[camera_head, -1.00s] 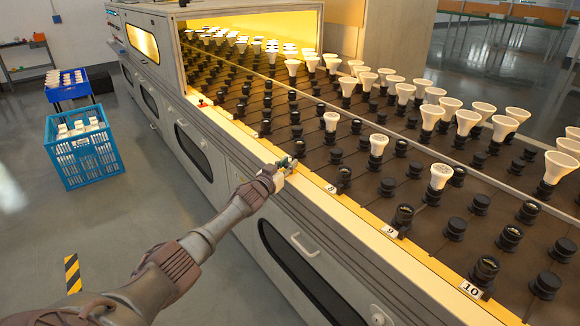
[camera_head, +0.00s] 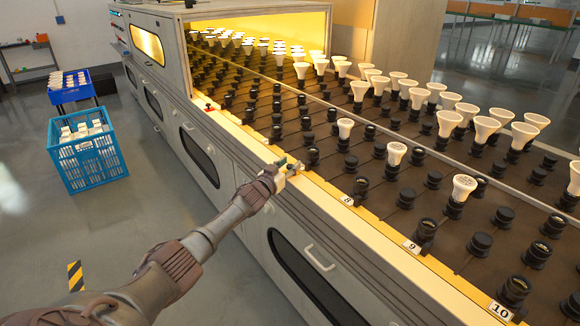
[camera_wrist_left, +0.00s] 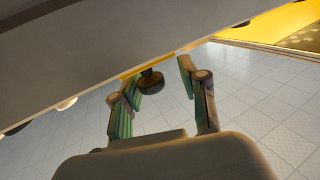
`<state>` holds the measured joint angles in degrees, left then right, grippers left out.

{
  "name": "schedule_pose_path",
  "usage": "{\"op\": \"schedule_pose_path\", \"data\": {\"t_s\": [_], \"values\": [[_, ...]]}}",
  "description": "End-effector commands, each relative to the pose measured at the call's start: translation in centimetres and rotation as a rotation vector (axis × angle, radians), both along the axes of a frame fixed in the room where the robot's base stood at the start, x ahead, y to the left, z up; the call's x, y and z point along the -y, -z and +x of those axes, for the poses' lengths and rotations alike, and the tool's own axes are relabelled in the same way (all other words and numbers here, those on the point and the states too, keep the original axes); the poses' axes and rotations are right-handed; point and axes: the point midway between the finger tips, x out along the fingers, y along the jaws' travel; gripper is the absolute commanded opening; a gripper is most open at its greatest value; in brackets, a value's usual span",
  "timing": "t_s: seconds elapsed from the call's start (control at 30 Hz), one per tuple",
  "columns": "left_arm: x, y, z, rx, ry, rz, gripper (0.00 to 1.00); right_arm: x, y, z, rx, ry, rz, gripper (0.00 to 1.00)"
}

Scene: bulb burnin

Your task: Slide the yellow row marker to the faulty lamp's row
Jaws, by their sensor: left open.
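My left gripper (camera_head: 288,166) is at the bench's front edge, on the oven side of number plate 8 (camera_head: 347,201). Its fingers are open, with green pads in the left wrist view (camera_wrist_left: 158,78). Between and beyond the fingertips is a dark rounded piece (camera_wrist_left: 150,82) under a yellow strip (camera_wrist_left: 148,66); I cannot tell whether either is the row marker. White lamps stand in black sockets, including single ones (camera_head: 345,128), (camera_head: 396,153) and (camera_head: 464,187) towards the front. I cannot tell which lamp is faulty. My right gripper is not in view.
A pale yellow ledge (camera_head: 380,238) runs along the bench front, with number plates 9 (camera_head: 411,246) and 10 (camera_head: 500,311). A red button (camera_head: 209,106) is near the lit oven opening.

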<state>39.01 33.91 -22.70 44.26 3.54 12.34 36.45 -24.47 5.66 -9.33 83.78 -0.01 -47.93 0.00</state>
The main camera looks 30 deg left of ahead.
Motion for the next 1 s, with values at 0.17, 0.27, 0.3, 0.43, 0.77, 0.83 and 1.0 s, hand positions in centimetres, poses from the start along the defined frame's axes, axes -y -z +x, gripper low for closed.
{"op": "schedule_pose_path", "data": {"t_s": [0.17,0.27,0.3,0.43,0.77,0.83,1.0], "values": [[0.2,0.0,0.0,0.001,0.003,-0.001,0.49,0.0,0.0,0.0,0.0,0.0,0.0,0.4],[0.2,0.1,0.0,0.001,0.004,-0.001,0.49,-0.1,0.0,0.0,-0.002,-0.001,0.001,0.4],[0.3,0.1,0.0,0.001,0.005,-0.001,0.49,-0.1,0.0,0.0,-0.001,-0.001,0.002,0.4],[0.3,0.2,-0.7,0.001,0.005,-0.002,0.49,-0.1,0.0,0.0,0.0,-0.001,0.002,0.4],[0.5,0.3,-5.8,-0.001,0.006,0.0,0.49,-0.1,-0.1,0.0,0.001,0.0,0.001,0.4],[0.5,0.3,-7.2,-0.002,0.005,-0.002,0.49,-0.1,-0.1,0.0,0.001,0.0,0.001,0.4],[0.6,0.2,-10.0,-0.001,0.004,-0.001,0.49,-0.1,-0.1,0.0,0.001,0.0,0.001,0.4]]}}
